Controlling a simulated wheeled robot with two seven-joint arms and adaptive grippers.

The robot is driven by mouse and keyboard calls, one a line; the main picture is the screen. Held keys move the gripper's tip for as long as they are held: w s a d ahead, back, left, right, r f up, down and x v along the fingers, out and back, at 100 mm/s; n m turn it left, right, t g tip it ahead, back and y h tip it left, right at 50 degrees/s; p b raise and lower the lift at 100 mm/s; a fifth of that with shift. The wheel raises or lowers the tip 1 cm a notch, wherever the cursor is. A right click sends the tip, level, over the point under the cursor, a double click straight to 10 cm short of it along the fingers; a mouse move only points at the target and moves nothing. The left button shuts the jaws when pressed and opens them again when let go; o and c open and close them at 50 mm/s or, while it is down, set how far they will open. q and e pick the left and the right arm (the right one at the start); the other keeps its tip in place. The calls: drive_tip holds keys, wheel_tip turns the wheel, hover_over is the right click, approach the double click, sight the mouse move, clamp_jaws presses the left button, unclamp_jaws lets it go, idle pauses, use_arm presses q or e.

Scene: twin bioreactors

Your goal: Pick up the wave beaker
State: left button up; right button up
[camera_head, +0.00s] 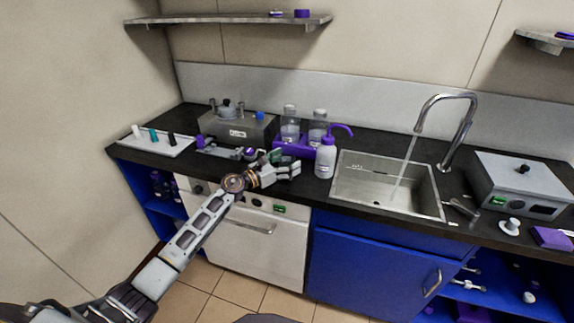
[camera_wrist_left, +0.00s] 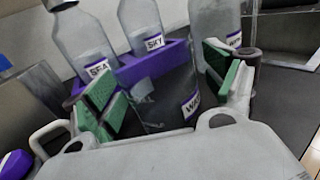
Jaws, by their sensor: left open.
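My left gripper (camera_head: 284,165) reaches over the counter's front edge, in front of the purple bottle rack. In the left wrist view its jaws (camera_wrist_left: 170,92) are open, with green pads on both sides. Between the pads is a dark see-through vessel with a label starting "WA" (camera_wrist_left: 191,104), which looks like the wave beaker; its outline is faint and I cannot tell whether a pad touches it. In the head view I cannot make the beaker out near the hand. My right gripper is not in view.
Bottles labelled SEA (camera_wrist_left: 85,45) and SKY (camera_wrist_left: 141,28) stand in the purple rack (camera_wrist_left: 150,65). A wash bottle (camera_head: 325,160) stands just right of the hand, beside the sink (camera_head: 355,190) with running water. A grey device (camera_head: 238,128) and a white tray (camera_head: 155,142) are to the left.

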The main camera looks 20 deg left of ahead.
use_arm(q)
drive_tip(key=shift+c, duration=0.3)
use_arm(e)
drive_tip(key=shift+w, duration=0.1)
use_arm(q)
drive_tip(key=c, duration=1.2)
drive_tip(key=shift+o, duration=0.2)
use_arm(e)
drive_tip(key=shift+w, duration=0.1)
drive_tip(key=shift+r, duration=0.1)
use_arm(q)
drive_tip(key=shift+r, duration=0.5)
drive_tip(key=shift+r+p, duration=0.35)
wheel_tip(320, 180, up, 8)
drive_tip(key=p, duration=0.3)
drive_tip(key=shift+r, duration=0.15)
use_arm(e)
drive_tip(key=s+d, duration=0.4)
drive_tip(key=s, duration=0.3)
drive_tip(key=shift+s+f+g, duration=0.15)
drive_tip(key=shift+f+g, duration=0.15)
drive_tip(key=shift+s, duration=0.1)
